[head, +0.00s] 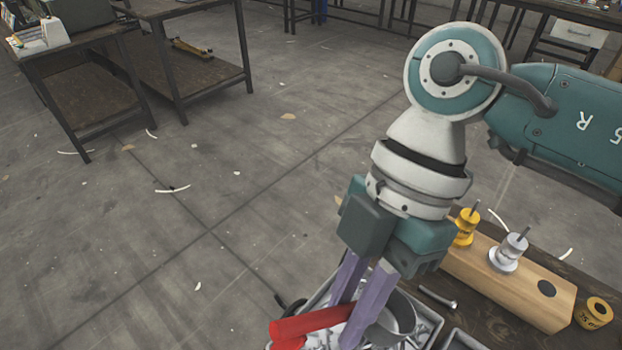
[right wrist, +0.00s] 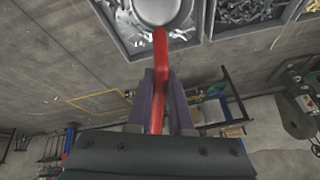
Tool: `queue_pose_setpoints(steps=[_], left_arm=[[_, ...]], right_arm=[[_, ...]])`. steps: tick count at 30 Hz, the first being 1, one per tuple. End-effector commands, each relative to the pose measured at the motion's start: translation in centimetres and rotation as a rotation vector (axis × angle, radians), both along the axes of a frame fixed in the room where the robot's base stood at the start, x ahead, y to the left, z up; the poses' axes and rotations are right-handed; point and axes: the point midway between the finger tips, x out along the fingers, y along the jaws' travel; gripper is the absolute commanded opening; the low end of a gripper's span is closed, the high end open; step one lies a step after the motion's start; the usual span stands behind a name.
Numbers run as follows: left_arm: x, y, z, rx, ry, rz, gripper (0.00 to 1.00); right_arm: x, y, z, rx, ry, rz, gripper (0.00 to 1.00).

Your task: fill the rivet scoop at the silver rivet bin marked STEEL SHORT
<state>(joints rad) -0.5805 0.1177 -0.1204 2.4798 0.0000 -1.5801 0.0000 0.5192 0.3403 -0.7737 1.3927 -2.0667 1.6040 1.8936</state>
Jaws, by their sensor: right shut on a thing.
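The rivet scoop has a red handle (head: 308,322) and a round grey metal bowl (head: 398,318). My right gripper (head: 362,308) is shut on the red handle. The bowl sits over or in a grey bin (head: 432,325) of silver rivets at the bottom of the head view; how deep it sits, I cannot tell. In the right wrist view, the handle (right wrist: 160,75) runs up between the fingers to the bowl (right wrist: 155,10), which is cut off at the top and looks empty. No STEEL SHORT label is readable. My left gripper is not in view.
A second bin of silver rivets (right wrist: 245,14) and one of brass rivets (right wrist: 313,6) are alongside. A wooden block (head: 510,282) with a yellow and a silver piece stands to the right on the dark bench. A loose rivet (head: 437,297) lies near the bin.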

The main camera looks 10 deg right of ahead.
Motion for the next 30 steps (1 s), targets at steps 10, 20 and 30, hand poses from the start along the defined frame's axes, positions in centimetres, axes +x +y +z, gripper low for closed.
queue_pose_setpoints(steps=[10,20,30], left_arm=[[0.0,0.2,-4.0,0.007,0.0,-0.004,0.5],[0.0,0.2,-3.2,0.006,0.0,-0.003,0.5],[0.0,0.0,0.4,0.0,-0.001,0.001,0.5]], right_arm=[[0.0,0.1,-3.7,0.0,-0.002,0.001,0.0],[-0.4,1.6,-5.3,-0.16,-0.043,0.005,0.0],[-0.5,2.2,-2.5,-0.261,-0.071,0.0,0.0]])
